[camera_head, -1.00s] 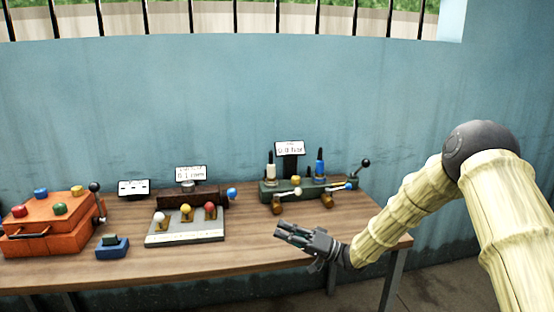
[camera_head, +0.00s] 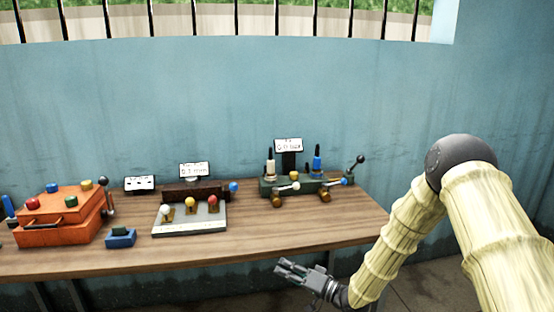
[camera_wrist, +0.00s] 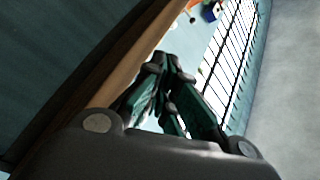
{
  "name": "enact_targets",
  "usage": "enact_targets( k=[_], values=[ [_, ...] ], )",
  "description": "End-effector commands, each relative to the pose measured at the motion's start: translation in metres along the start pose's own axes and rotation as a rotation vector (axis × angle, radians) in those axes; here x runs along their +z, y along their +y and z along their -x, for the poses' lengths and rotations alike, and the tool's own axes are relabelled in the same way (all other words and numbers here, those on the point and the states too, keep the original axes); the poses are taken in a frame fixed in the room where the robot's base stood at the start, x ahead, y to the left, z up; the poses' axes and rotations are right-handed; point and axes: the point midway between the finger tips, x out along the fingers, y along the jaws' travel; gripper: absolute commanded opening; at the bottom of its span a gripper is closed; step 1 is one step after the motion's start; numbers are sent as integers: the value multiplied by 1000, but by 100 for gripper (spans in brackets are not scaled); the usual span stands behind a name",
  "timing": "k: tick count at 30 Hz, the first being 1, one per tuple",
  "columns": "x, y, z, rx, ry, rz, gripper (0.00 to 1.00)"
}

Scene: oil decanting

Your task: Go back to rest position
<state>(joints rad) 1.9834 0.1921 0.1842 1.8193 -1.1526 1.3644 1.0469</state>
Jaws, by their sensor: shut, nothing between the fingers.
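My gripper (camera_head: 284,266) is shut and empty in the head view. It hangs in front of the table's front edge, below the right part of the wooden table (camera_head: 270,225), touching nothing that I can see. In the wrist view my gripper (camera_wrist: 162,60) shows its dark fingers closed together at the tips. The table edge (camera_wrist: 135,60) runs slanted just beyond them.
On the table stand an orange box (camera_head: 60,222) with coloured knobs, a small blue block (camera_head: 121,237), a grey panel (camera_head: 190,219) with three ball levers, and a green valve unit (camera_head: 300,186) with bottles. The table's front right is clear. A blue wall stands behind.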

Motion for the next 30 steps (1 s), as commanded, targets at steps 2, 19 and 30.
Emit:
enact_targets(
  k=[2, 19, 30],
  values=[
    [23, 19, 13, 89, 3, 0, 0],
    [242, 117, 220, 919, -282, 39, 0],
    [358, 72, 384, 1296, -668, -12, 0]
  ],
)
